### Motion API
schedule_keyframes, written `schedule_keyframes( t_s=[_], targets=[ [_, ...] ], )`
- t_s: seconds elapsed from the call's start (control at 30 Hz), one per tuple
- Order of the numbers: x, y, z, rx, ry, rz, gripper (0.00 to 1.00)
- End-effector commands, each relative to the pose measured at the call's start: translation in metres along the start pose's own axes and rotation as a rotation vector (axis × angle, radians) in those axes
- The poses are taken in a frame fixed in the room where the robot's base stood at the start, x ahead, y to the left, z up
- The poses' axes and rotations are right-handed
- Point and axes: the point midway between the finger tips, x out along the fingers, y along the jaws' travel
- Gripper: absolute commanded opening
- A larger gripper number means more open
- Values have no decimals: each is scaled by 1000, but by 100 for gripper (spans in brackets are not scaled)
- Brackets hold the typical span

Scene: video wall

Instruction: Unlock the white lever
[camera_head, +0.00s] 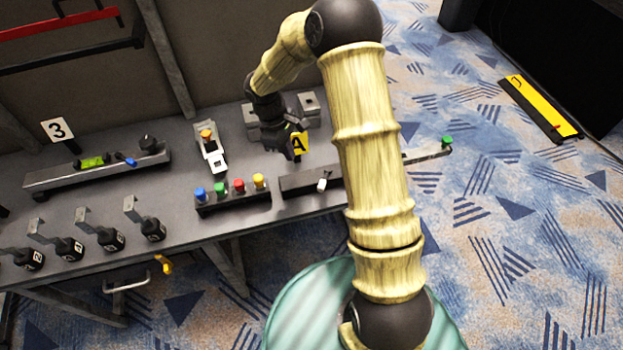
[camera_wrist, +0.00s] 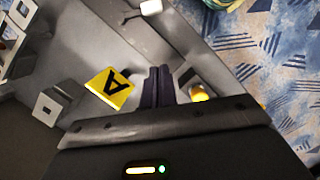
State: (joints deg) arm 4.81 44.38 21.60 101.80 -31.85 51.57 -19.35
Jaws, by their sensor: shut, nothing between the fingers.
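The white lever (camera_head: 322,185) is a small white handle on the low dark box (camera_head: 296,183) near the table's front edge. In the wrist view, a white handle on a thin rod (camera_wrist: 150,7) at the top edge appears to be the same lever. My gripper (camera_head: 291,150) is above the table, behind and left of the lever, beside the yellow A sign (camera_head: 300,143). In the wrist view my gripper's dark fingers (camera_wrist: 158,72) are together and empty, apart from the lever, with the A sign (camera_wrist: 109,88) to their left. My arm hides the box's right part.
A row of coloured buttons (camera_head: 230,192) stands left of the lever box. A white-framed switch (camera_head: 214,150) and grey blocks (camera_head: 309,106) stand behind. A rod with a green knob (camera_head: 446,141) sticks out at right. A yellow-orange cylinder (camera_wrist: 198,93) is right of the fingers.

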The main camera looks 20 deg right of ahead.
Motion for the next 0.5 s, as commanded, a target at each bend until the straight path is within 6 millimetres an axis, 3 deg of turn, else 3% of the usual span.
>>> schedule_keyframes(
  t_s=[0.27,0.5],
  targets=[
    [8,0,1,1,-2,-2,0],
    [41,0,2,3,-3,-4,0]
  ],
)
